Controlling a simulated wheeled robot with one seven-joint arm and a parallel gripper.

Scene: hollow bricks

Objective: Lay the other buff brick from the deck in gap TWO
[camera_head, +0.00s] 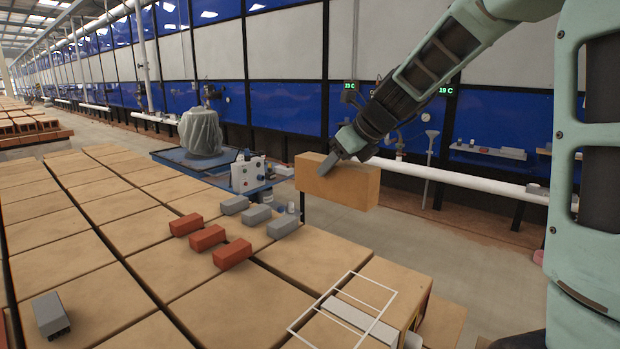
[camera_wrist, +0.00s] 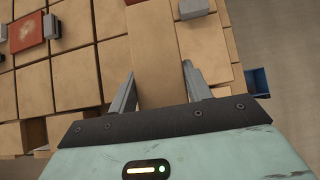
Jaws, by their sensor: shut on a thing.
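My gripper (camera_head: 328,165) is shut on a buff brick (camera_head: 350,187), a long plain block held level in the air beyond the right edge of the deck (camera_head: 150,240). In the wrist view, the brick (camera_wrist: 158,40) runs away between the two fingers of my gripper (camera_wrist: 159,85). A white outlined frame (camera_head: 307,319) lies at the deck's near right edge, with a pale grey bar (camera_head: 362,319) inside it. No label for gap TWO is readable, so I cannot tell which spot it is.
Red bricks (camera_head: 207,238) and grey bricks (camera_head: 257,214) stand in rows on the deck; another grey brick (camera_head: 50,314) is at the near left. A blue bench (camera_head: 218,176) with a covered machine (camera_head: 202,132) stands behind. Much of the deck's left is clear.

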